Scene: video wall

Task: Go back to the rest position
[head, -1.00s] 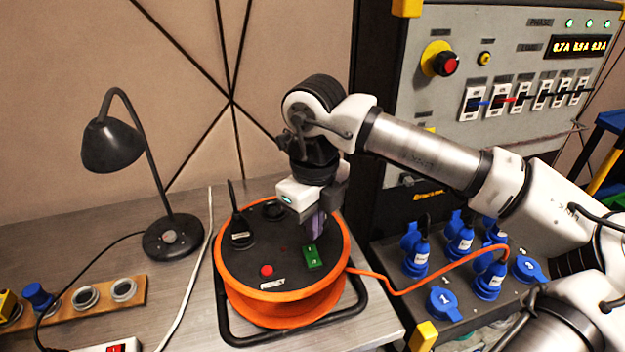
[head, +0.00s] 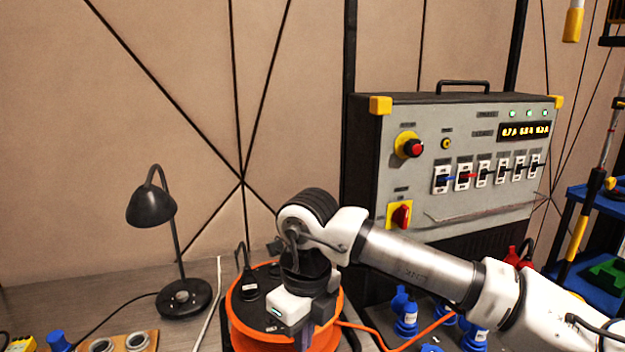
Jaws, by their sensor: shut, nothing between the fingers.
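My gripper (head: 304,338) is over the front part of the orange cable reel (head: 240,325), at the bottom of the head view. Its white body and dark fingers point down, and the fingertips are near the picture's lower edge. The fingers hold nothing that I can see. The gripper hides much of the reel's black top. A black plug (head: 248,284) stands in the reel at its left side. My arm reaches in from the lower right.
A black desk lamp (head: 152,210) stands left on the grey table (head: 60,285). A power panel (head: 465,170) with switches stands behind my arm. Blue plugs (head: 405,312) and an orange cable (head: 375,330) lie below my arm. A blue shelf (head: 590,200) is far right.

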